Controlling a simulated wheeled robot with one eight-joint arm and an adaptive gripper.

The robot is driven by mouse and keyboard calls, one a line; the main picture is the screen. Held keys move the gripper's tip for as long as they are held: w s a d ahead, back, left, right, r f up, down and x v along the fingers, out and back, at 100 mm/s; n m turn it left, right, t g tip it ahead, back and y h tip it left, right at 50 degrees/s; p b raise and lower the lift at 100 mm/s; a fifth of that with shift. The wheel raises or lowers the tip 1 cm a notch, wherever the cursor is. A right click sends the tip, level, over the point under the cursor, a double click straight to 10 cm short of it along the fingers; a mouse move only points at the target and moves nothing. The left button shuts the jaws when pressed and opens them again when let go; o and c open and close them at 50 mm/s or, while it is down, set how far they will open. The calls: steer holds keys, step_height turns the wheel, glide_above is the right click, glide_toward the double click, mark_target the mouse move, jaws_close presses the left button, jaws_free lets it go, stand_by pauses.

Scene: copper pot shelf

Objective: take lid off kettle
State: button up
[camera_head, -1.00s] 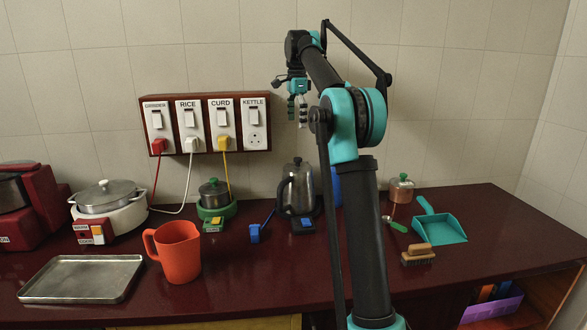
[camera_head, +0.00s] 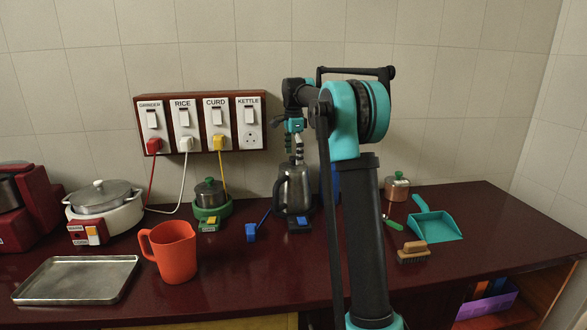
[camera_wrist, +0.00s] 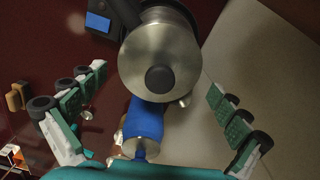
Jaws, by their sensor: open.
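The kettle (camera_head: 294,190) is a steel vessel with a dark handle, standing upright on the counter below the KETTLE switch. Its lid (camera_wrist: 150,52) is a round steel disc with a black knob (camera_wrist: 160,79) at its centre, on the kettle in the wrist view. My gripper (camera_head: 294,150) is just above the kettle, pointing down. In the wrist view its two green-padded fingers (camera_wrist: 152,118) are spread wide and empty, with the lid ahead between and beyond them. The head view does not clearly show whether the fingertips touch the lid.
A blue cylindrical thing (camera_wrist: 143,125) stands close beside the kettle. The switch panel (camera_head: 200,122) is on the wall behind.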

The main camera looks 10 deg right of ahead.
steer(key=shift+f, duration=0.85)
steer(key=c, duration=1.4)
steer(key=shift+c, duration=0.2)
